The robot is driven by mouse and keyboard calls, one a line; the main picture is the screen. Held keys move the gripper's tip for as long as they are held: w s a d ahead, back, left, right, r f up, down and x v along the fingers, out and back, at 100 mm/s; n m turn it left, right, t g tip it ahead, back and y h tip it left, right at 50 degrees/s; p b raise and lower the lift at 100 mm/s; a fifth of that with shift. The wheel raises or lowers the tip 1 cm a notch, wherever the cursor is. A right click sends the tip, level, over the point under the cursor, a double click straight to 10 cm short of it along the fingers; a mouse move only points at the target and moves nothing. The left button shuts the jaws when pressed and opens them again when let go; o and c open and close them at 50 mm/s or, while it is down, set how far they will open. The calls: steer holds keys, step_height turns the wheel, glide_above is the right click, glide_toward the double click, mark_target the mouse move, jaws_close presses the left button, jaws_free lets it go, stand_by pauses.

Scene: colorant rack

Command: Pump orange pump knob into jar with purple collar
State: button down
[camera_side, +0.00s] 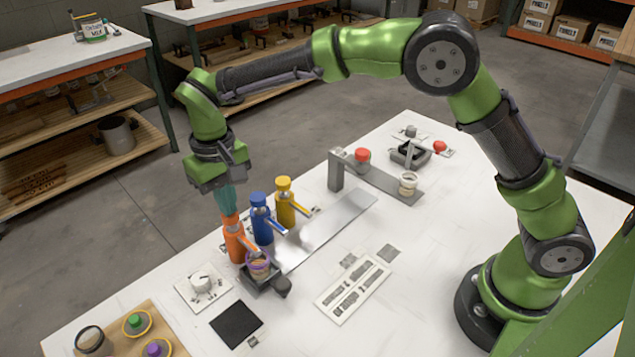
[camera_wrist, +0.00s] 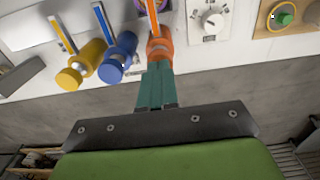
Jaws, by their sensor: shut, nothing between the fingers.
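The orange pump bottle (camera_side: 236,241) stands at the near end of a row of pumps, its spout pointing right over the jar with the purple collar (camera_side: 259,264). The jar sits in a dark holder just right of the bottle. My gripper (camera_side: 228,209) is shut, pointing down, with its teal fingertips at the top of the orange pump. In the wrist view the fingertips (camera_wrist: 156,68) meet the orange pump top (camera_wrist: 159,47). I cannot tell how far the knob is pressed. The jar's contents are not clear.
Blue (camera_side: 261,219) and yellow (camera_side: 285,203) pumps stand close behind the orange one. A white dial box (camera_side: 202,284) and a wooden board (camera_side: 112,322) with green and purple knobs lie nearer. The table's middle right is free.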

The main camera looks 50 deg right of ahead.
steer(key=shift+f, duration=0.95)
steer(key=shift+r, duration=1.4)
steer(key=shift+r, duration=2)
